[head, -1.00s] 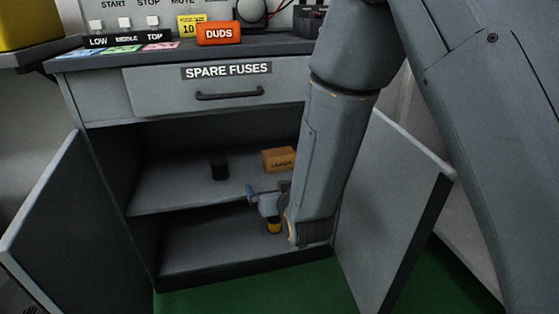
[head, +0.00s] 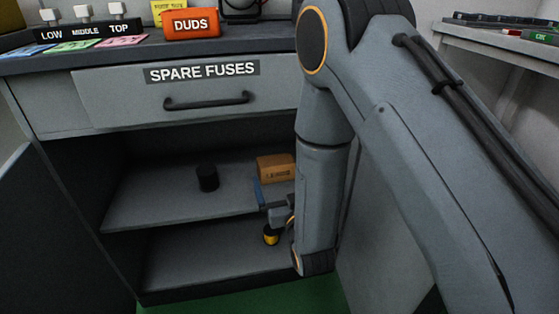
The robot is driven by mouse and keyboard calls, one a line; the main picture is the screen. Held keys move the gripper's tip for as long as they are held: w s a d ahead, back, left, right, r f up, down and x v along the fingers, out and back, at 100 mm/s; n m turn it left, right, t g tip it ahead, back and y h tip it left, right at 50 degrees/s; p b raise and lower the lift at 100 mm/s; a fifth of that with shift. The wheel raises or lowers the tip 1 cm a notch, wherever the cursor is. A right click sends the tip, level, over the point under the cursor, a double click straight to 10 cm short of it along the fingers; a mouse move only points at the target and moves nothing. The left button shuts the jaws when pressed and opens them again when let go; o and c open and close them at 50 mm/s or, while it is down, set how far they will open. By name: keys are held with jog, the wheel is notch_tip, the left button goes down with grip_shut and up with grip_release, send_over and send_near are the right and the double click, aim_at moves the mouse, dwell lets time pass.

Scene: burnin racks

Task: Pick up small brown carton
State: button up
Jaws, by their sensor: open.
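The small brown carton (head: 276,168) sits on the upper shelf inside the open cabinet, toward the right; dark print shows on its front face. The jaws are open and hold nothing that I can see. I cannot tell whether a finger touches the carton.
A black cylinder (head: 207,178) stands on the same shelf, left of the carton. A yellow and black item (head: 271,236) shows below my gripper. The SPARE FUSES drawer (head: 203,90) is shut above. The left door (head: 40,235) stands open. The orange DUDS box (head: 191,23) is on the countertop.

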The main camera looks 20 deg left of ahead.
aim_at(276, 164)
jog(key=x, duration=0.2)
jog(key=shift+w+b, duration=0.4)
jog(key=b+x, duration=0.2)
jog(key=x, duration=0.3)
jog(key=shift+w+a+b, duration=0.2)
jog(key=shift+w+b, duration=0.1)
jog(key=shift+b, duration=0.05)
jog(key=c, duration=1.1)
